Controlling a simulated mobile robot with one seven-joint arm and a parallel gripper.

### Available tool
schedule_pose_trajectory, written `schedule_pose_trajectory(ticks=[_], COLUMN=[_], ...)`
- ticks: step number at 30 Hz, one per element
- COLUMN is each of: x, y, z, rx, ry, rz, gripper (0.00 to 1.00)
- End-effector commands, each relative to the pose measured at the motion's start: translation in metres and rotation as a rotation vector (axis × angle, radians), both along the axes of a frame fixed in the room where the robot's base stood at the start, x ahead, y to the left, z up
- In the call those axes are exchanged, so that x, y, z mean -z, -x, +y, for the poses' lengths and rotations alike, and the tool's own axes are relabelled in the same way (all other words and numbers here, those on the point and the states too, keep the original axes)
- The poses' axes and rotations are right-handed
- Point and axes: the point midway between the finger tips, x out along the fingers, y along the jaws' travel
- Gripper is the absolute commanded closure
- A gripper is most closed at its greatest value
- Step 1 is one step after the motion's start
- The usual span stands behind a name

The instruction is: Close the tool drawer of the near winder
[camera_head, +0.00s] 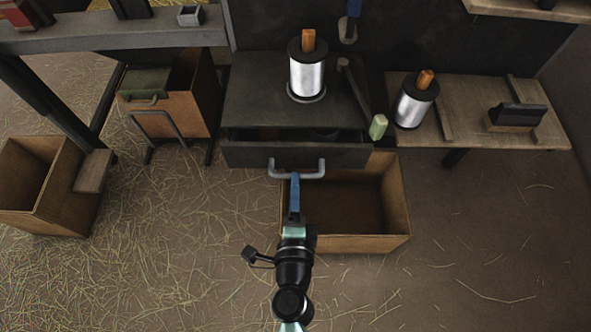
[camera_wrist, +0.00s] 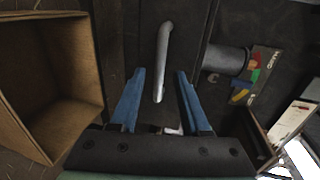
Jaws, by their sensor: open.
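The dark tool drawer (camera_head: 245,155) of the near winder stands partly open under the winder's top. A gap behind its front shows dark contents, too dim to make out. Its grey bar handle (camera_head: 318,172) sticks out from the drawer front. My gripper (camera_head: 295,178) is at the handle, its blue fingers pointing at the drawer. In the wrist view, the handle (camera_wrist: 165,45) lies between the two open blue fingers of my gripper (camera_wrist: 160,74), with gaps on both sides. I cannot tell whether either finger touches it.
An open wooden box (camera_head: 395,205) stands on the floor below the drawer, right beside my arm. A wire spool (camera_head: 306,75) stands on the winder top, another (camera_head: 414,105) on the wooden side shelf (camera_head: 465,115). A green-ended tool (camera_head: 378,127) overhangs the drawer's right end.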

Motion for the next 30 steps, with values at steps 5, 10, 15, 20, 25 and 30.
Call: schedule_pose_trajectory(ticks=[5,10,15,20,25,30], x=[0.005,0.008,0.010,0.009,0.009,0.009], y=[-0.026,-0.039,-0.043,-0.043,-0.043,-0.043], z=[0.000,0.000,0.000,0.000,0.000,0.000], rx=[0.000,0.000,0.000,0.000,0.000,0.000], ry=[0.000,-0.001,-0.001,-0.001,-0.001,-0.001], rz=[-0.001,0.000,0.000,0.001,0.000,0.000], gripper=[0.53,0.53,0.53,0.53,0.77,1.00])
